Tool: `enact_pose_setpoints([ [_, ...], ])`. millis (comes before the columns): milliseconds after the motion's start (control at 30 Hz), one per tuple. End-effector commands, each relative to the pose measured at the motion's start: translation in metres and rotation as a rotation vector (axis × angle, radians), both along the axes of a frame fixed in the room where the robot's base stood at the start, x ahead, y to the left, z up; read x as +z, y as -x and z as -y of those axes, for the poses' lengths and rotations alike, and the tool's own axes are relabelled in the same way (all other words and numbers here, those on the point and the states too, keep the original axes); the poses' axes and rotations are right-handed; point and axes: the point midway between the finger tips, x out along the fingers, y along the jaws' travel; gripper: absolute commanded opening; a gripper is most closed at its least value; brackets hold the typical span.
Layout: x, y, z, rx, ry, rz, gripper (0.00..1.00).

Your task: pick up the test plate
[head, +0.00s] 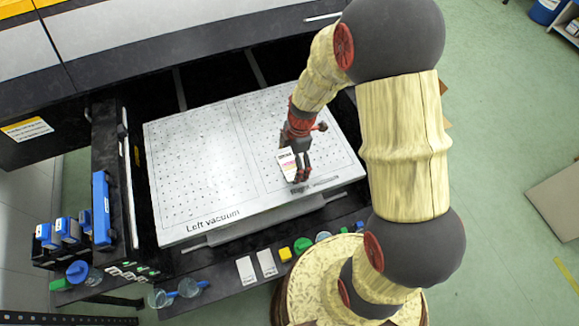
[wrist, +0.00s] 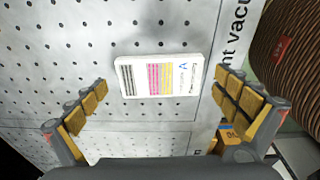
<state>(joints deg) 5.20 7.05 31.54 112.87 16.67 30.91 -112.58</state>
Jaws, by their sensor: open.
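The test plate (wrist: 160,77) is a small white rectangle with black, pink and yellow printed stripes and a blue letter A. In the wrist view it lies on the perforated metal table, between my two spread fingers with a gap on each side. It also shows in the head view (head: 286,162), right beside my gripper (head: 300,172), which partly overlaps it. In the wrist view my gripper (wrist: 161,82) is open and empty, with yellow pads on both fingers. How high the fingertips are above the table is hard to tell.
The vacuum table (head: 200,150) is otherwise bare, with a raised front edge. In front of it stand white cards (head: 246,270), a yellow block (head: 285,254) and small jars. Blue-topped bottles (head: 67,230) and a blue case (head: 102,208) sit at the left.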

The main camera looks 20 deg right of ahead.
Motion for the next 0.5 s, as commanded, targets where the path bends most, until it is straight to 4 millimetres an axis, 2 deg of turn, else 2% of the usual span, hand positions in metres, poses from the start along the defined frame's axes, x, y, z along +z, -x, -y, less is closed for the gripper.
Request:
enact_pose_setpoints([
  [167,0.0006,-0.0006,0.0,0.0,0.0,0.002,1.0],
  [500,0.0008,-0.0005,0.0001,0.0,0.0,0.002,0.81],
])
